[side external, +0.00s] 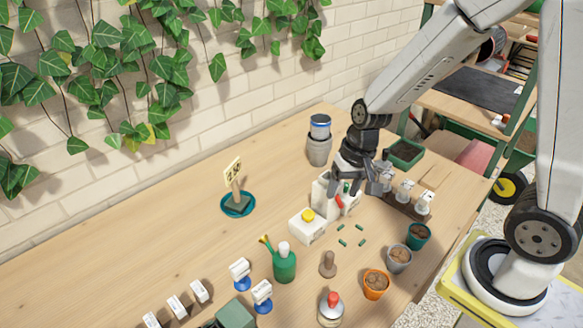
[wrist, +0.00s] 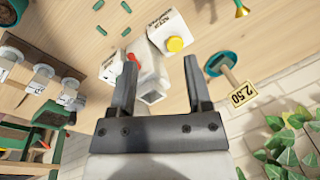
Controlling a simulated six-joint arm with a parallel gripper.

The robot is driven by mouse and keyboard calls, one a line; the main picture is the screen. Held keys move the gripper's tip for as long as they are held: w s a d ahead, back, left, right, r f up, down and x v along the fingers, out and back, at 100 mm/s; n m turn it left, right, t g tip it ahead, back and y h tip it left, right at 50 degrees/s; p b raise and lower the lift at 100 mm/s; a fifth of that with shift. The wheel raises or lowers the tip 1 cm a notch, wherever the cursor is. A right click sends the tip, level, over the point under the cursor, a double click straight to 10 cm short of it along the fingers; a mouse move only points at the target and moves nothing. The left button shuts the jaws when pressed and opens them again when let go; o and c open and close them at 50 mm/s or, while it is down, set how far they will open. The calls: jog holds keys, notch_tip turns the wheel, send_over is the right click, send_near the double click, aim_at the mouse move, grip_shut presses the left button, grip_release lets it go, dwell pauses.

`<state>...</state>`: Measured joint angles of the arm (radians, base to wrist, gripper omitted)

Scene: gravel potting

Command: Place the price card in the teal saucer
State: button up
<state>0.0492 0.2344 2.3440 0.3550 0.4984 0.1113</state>
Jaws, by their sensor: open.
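The price card (side external: 233,170) is a cream tag with dark figures on a post with a dark block base. It stands upright with its base inside the teal saucer (side external: 237,215), left of the middle of the table. In the wrist view the price card (wrist: 243,93), reading 2.50, and the teal saucer (wrist: 211,69) are right of my fingers. My gripper (side external: 352,192) is open, well to the right of the saucer and apart from the card. In the wrist view my gripper (wrist: 160,80) has a white container between its fingers in the picture; contact cannot be told.
A white box with a yellow cap (side external: 307,227) and a green watering can (side external: 284,264) stand between saucer and pots. Terracotta (side external: 376,286), grey and teal pots line the front right. A grey pot stack (side external: 319,150) is behind. The table around the saucer is clear.

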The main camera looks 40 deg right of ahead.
jog(key=s+n, duration=0.1)
jog(key=s+d+r+n+t+h, duration=0.1)
jog(key=s+n, duration=0.1)
jog(key=s+r+n, duration=0.1)
jog(key=n, duration=0.1)
jog(key=shift+s+d+h, duration=0.15)
jog(key=shift+s+h, duration=0.1)
jog(key=shift+h, duration=0.15)
